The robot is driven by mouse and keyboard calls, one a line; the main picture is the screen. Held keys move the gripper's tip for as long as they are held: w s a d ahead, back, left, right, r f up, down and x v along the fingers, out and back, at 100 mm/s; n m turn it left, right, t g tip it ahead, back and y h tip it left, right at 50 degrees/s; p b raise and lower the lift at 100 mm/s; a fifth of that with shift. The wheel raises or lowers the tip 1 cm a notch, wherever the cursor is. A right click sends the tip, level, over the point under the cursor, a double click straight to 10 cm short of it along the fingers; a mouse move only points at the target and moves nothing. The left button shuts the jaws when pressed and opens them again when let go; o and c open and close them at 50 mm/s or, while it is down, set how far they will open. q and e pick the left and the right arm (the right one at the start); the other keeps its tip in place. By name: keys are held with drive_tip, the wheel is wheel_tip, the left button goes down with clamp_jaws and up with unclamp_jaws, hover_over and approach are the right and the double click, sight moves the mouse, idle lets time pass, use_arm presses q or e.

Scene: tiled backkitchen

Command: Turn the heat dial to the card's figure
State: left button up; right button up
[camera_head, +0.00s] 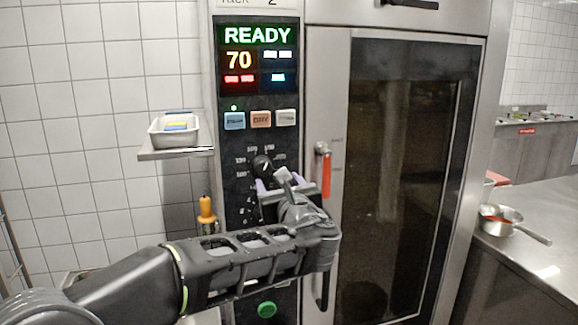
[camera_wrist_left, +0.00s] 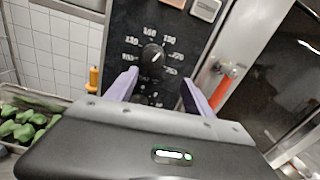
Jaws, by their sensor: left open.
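The black heat dial (camera_head: 262,166) is on the oven's dark control panel (camera_head: 232,190), below three buttons. It also shows in the left wrist view (camera_wrist_left: 153,56), ringed by white figures, with its pale mark tilted up and right; the exact figure it points at is unclear. My left gripper (camera_head: 272,184) is in front of the panel, just below the dial. In the wrist view its purple fingers (camera_wrist_left: 160,78) are apart, one on each side below the dial, with nothing held. The display (camera_head: 258,57) reads READY and 70. I cannot make out a card.
A door handle with a red grip (camera_head: 326,172) is right of the dial. A small shelf with a metal tray (camera_head: 173,134) juts out at left. A yellow-handled tool (camera_head: 206,208) hangs below it. A saucepan (camera_head: 498,222) stands on the right counter.

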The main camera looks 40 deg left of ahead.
sight(264, 170)
use_arm(q)
drive_tip(key=shift+m+g+y, duration=0.3)
drive_tip(key=shift+m+y, duration=0.1)
drive_tip(key=x, duration=0.2)
drive_tip(key=p+x, duration=0.1)
drive_tip(key=x, duration=0.1)
drive_tip(key=s+p+x, duration=0.1)
drive_tip(key=x, duration=0.1)
drive_tip(key=shift+a+r, duration=0.35)
drive_tip(key=shift+a, duration=0.15)
drive_tip(key=shift+w+a+f, duration=0.15)
drive_tip(key=shift+w+a, duration=0.25)
drive_tip(key=shift+a, duration=0.1)
drive_tip(key=shift+s+d, duration=0.1)
clamp_jaws()
